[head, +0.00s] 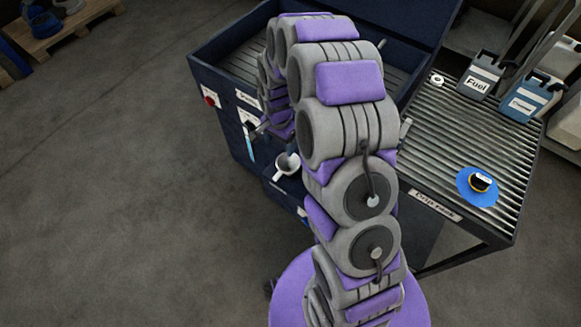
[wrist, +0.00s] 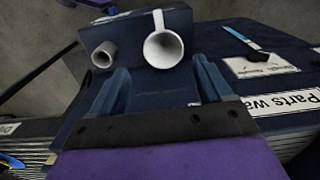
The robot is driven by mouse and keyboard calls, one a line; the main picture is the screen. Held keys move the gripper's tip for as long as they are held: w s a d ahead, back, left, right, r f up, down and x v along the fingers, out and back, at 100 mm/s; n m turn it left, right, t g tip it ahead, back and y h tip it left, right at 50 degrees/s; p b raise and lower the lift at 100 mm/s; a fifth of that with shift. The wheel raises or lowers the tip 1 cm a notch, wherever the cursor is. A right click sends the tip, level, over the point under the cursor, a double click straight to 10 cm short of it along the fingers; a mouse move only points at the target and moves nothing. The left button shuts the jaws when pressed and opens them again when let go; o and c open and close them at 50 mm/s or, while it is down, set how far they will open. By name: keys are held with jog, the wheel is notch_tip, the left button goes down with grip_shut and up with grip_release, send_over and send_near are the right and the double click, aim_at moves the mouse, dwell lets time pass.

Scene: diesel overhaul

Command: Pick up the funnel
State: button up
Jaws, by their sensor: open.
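The white funnel (wrist: 163,48) shows in the wrist view just beyond my fingertips and roughly centred between them, its wide mouth facing the camera and its narrow stem pointing up in the picture. It is by a small dark blue box (wrist: 132,40) on the front of the parts washer. In the head view the funnel (head: 284,168) shows just left of my arm. My gripper (wrist: 163,72) is open, with a blue finger on each side and nothing between them. In the head view my arm hides most of the gripper.
The dark blue parts washer (head: 225,85) stands behind my arm. A slatted table (head: 450,150) at right bears jugs and a blue disc.

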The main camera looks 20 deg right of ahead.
notch_tip(320, 180, down, 3)
jog(key=a, duration=0.2)
jog(key=b, duration=0.3)
send_over(279, 172)
jog(key=d, duration=0.1)
notch_tip(279, 172, down, 9)
jog(key=shift+w+a+f, duration=0.3)
jog(key=shift+a+f, duration=0.3)
jog(key=shift+f, duration=0.15)
jog(key=shift+s+a+f, duration=0.1)
jog(key=shift+f, duration=0.25)
jog(key=f, duration=0.2)
jog(key=d+f+b, duration=0.1)
jog(key=f, duration=0.1)
jog(key=shift+s+d+f, duration=0.1)
jog(key=shift+s, duration=0.05)
jog(key=shift+a, duration=0.25)
jog(key=shift+c, duration=0.4)
jog(key=shift+a, duration=0.2)
jog(key=c, duration=0.3)
jog(key=shift+d, duration=0.3)
jog(key=c, duration=1)
jog(key=shift+a, duration=0.15)
grip_shut()
